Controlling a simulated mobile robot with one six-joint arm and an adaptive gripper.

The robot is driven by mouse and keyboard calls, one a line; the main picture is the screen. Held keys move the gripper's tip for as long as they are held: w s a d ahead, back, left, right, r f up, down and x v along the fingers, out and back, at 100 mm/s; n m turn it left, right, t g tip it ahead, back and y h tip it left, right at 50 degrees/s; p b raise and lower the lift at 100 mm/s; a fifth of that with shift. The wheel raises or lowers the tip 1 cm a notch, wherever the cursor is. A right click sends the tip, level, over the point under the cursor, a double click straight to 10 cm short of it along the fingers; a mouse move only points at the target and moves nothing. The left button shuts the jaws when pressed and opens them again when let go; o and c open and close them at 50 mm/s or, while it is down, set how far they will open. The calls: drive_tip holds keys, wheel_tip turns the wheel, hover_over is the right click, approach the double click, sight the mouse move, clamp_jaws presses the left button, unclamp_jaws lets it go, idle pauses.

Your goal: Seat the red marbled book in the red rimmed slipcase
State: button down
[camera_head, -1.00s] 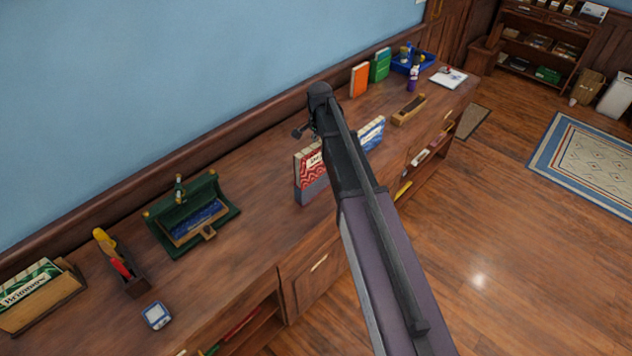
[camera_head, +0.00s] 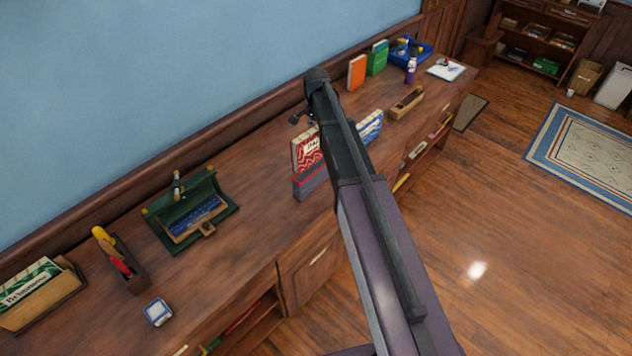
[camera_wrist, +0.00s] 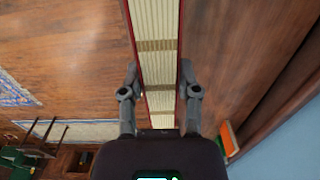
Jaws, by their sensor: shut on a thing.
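The red marbled book (camera_head: 305,150) stands upright at the middle of the counter in the head view. The grey slipcase (camera_head: 313,186) with a red rim is below it, and the rim crosses in front of the book's lower part. I cannot tell whether the book's lower end is inside the slipcase or just behind its rim. My gripper (camera_wrist: 158,80) is shut on the book (camera_wrist: 157,30), whose cream, banded edge and red cover edges run between the fingers. In the head view my arm hides the fingers and the book's right side.
A blue patterned book (camera_head: 370,126) stands just right of my arm. A green open-lidded box (camera_head: 190,210) is to the left. Orange (camera_head: 356,72) and green (camera_head: 377,60) books stand farther back near the wall. The counter between the green box and the slipcase is clear.

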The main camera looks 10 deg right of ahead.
sight(316, 159)
drive_tip(key=shift+w+d+r+p, duration=0.25)
drive_tip(key=shift+w+r+p, duration=0.45)
drive_tip(key=shift+w+r, duration=0.45)
drive_tip(key=shift+f, duration=0.2)
wheel_tip(316, 159, down, 13)
drive_tip(key=b, duration=1.3)
drive_tip(key=shift+f+b, duration=0.15)
drive_tip(key=shift+b, duration=0.15)
drive_tip(key=shift+f, duration=0.1)
wheel_tip(316, 159, down, 4)
drive_tip(key=b, duration=0.4)
drive_tip(key=shift+f, duration=0.15)
drive_tip(key=shift+f+b, duration=0.1)
drive_tip(key=shift+b, duration=0.25)
drive_tip(key=shift+c, duration=1.6)
unclamp_jaws()
drive_tip(key=shift+s, duration=0.1)
drive_tip(key=shift+r, duration=0.2)
